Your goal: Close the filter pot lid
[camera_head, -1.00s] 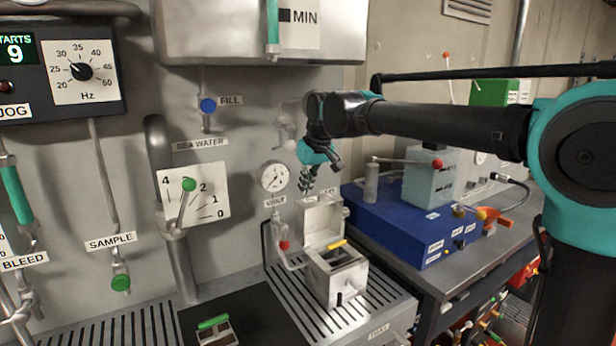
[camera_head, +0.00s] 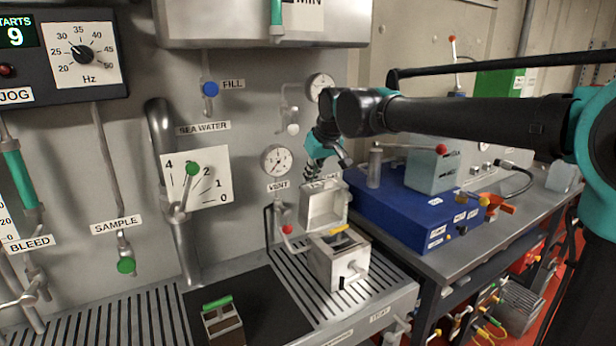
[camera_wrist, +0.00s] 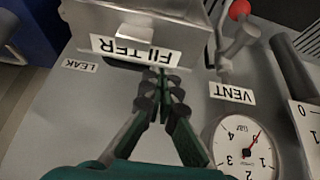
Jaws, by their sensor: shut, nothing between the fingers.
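The filter pot (camera_head: 338,262) is a pale metal box on the slatted tray, with a yellow bar on its top. Its lid (camera_head: 322,205) stands raised, roughly upright at the pot's back edge. My gripper (camera_head: 313,175) is just above and behind the lid's top edge, close to the wall, pointing down; contact cannot be told. In the wrist view, my gripper's fingers (camera_wrist: 163,85) are together and empty, beside the FILTER label (camera_wrist: 137,52). The metal lid (camera_wrist: 150,22) shows past that label, with its face partly cut off by the frame.
A gauge (camera_head: 276,160) and VENT label are on the wall left of the lid. A red-tipped vent valve (camera_head: 287,229) is close beside the pot. A blue box (camera_head: 415,215) stands on the bench to the right. A green-handled basket (camera_head: 220,315) lies front left.

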